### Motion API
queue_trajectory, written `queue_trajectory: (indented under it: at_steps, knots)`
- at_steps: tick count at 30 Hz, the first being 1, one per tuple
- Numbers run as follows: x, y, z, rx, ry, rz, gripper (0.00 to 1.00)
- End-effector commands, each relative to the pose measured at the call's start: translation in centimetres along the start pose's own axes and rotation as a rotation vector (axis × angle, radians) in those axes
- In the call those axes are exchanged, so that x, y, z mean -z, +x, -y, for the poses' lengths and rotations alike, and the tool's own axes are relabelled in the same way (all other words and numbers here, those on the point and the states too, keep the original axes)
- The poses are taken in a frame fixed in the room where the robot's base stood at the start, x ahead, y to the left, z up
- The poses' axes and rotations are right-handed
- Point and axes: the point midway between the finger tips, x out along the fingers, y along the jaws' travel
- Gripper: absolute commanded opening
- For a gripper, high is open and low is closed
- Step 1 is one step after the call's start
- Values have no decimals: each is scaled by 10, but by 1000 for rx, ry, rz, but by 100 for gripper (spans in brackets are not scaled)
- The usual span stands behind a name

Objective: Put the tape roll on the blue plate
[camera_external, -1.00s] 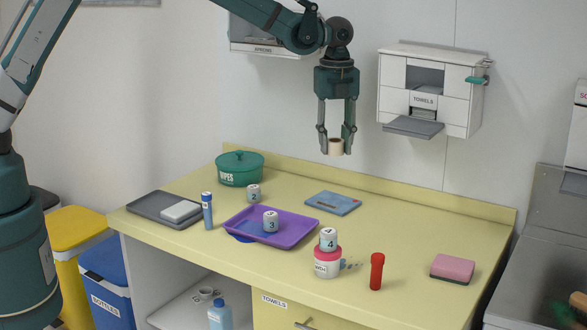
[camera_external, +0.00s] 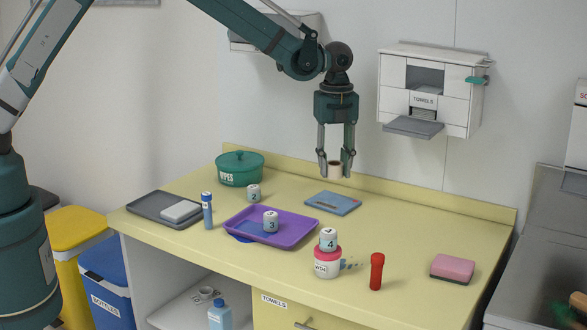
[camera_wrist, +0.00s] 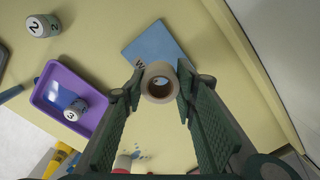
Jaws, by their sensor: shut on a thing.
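A blue rounded edge (camera_external: 240,238), perhaps the blue plate, shows at the left front of the purple tray (camera_external: 298,236). A blue patch also shows inside the tray in the wrist view (camera_wrist: 62,96). Most of the plate is hidden or unclear.
A flat blue packet (camera_external: 333,203) lies below my gripper. White jar 3 (camera_external: 270,222) stands in the purple tray. Jar 4 (camera_external: 328,239) stands on a pink-lidded tub (camera_external: 327,262). A red cylinder (camera_external: 376,271), blue tube (camera_external: 207,210) and green pot (camera_external: 240,168) stand around.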

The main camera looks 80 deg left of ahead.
Motion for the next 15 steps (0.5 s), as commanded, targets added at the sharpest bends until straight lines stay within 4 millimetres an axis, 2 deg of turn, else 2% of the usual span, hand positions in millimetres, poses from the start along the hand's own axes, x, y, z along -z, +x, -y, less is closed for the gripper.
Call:
queue_trajectory:
  at_steps: [6, 15]
  knots:
    - [0, 28, 0, 0, 0, 0, 19]
    - [0, 34, 0, 0, 0, 0, 19]
